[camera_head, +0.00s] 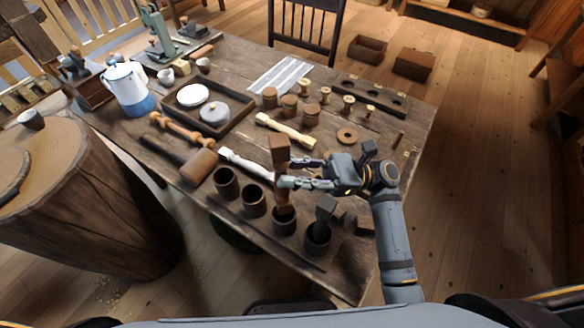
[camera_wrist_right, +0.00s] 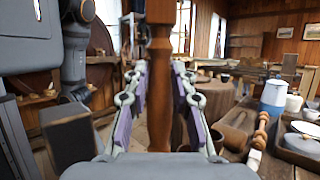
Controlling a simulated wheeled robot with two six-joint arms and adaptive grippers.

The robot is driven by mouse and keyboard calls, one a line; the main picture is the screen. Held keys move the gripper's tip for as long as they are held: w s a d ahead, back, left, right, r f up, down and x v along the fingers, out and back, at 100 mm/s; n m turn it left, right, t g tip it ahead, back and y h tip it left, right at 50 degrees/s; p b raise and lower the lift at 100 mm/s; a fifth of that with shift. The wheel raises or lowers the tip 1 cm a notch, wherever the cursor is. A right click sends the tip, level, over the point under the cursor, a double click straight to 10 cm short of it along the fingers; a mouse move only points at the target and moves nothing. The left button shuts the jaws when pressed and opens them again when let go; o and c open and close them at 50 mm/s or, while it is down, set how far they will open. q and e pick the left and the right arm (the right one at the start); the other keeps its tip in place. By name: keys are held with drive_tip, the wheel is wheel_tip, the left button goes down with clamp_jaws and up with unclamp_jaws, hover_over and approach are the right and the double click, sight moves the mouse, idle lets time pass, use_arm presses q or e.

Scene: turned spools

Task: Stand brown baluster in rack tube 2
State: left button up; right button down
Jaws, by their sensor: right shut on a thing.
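The brown baluster (camera_head: 280,152) is upright, with a square block at its top. My right gripper (camera_head: 286,173) is shut on its shaft below the block. The baluster's shaft (camera_wrist_right: 160,75) stands between the fingers in the right wrist view. The rack is a row of dark round tubes along the table's near edge. The baluster's lower end is at the mouth of the third tube from the left (camera_head: 284,226); how deep it sits is hidden. The two tubes to the left (camera_head: 227,186) look empty. A dark square-topped piece (camera_head: 326,209) stands in the rightmost tube (camera_head: 317,241). My left gripper is not in view.
A white turned piece (camera_head: 240,163) and a mallet (camera_head: 199,166) lie left of the gripper. A pale baluster (camera_head: 285,129) lies behind it. Dark blocks (camera_head: 361,222) lie right of the tubes. A tray (camera_head: 180,114), a pot (camera_head: 128,90) and several spools (camera_head: 348,103) stand farther back.

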drive_tip(key=shift+f, duration=0.2)
drive_tip(key=shift+f, duration=0.5)
drive_tip(key=shift+f, duration=0.15)
drive_tip(key=shift+f+b, duration=0.85)
drive_tip(key=shift+f, duration=0.3)
drive_tip(key=shift+f, duration=0.1)
wheel_tip(320, 180, down, 3)
drive_tip(key=shift+r+b, duration=0.1)
drive_tip(key=shift+b, duration=0.85)
drive_tip(key=c, duration=1)
unclamp_jaws()
